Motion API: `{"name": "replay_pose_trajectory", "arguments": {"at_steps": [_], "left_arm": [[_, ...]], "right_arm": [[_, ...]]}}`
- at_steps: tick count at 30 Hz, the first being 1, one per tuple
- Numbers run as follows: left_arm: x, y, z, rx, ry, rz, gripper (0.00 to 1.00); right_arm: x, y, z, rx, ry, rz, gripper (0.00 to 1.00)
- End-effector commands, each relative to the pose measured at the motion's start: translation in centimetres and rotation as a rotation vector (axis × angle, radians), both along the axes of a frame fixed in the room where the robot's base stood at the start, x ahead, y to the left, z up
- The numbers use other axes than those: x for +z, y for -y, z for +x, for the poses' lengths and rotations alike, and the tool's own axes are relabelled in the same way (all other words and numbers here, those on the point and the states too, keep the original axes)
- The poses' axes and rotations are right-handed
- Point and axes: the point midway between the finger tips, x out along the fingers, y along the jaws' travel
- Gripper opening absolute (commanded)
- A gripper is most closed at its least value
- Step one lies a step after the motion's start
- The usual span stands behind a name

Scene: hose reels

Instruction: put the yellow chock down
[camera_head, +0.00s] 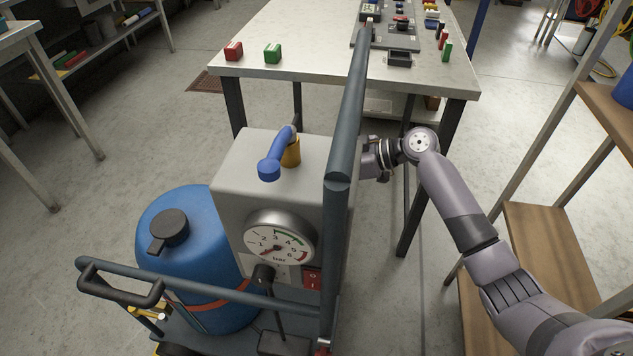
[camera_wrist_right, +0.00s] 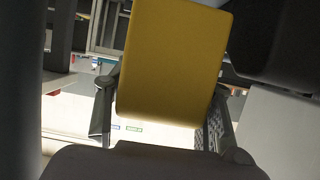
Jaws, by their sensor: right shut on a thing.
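The yellow chock (camera_wrist_right: 174,62) fills the middle of the right wrist view, a flat-faced yellow block. My right gripper (camera_wrist_right: 165,115) is shut on it, with one finger at each side. In the head view my right gripper (camera_head: 372,160) is beside the grey cart's box and upright post, in front of the table. The post hides its fingertips and the chock there. My left gripper does not show in either view.
A cart with a blue tank (camera_head: 198,262), a grey gauge box (camera_head: 262,188) and a dark upright post (camera_head: 346,120) stands close in front. Behind it is a table (camera_head: 310,45) with red and green blocks. A wooden shelf (camera_head: 540,245) stands at right. Floor is open at left.

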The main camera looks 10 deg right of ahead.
Motion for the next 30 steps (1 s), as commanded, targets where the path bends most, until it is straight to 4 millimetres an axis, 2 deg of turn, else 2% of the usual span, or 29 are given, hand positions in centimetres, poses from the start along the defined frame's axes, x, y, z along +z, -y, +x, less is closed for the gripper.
{"name": "replay_pose_trajectory", "arguments": {"at_steps": [4,11,26,27,30], "left_arm": [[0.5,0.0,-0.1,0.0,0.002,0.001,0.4],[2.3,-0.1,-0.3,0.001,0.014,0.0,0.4],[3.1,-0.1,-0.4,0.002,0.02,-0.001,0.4],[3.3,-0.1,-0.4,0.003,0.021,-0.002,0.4],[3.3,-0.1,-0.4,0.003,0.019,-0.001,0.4]], "right_arm": [[-1.0,0.0,0.0,-0.001,0.001,0.004,0.05],[-3.9,0.0,0.0,-0.001,0.002,0.003,0.05],[-4.2,0.0,0.1,0.0,0.003,0.002,0.05],[-4.3,0.0,0.0,0.0,0.001,0.0,0.51],[-4.3,0.0,0.0,0.0,0.0,0.0,0.58]]}}
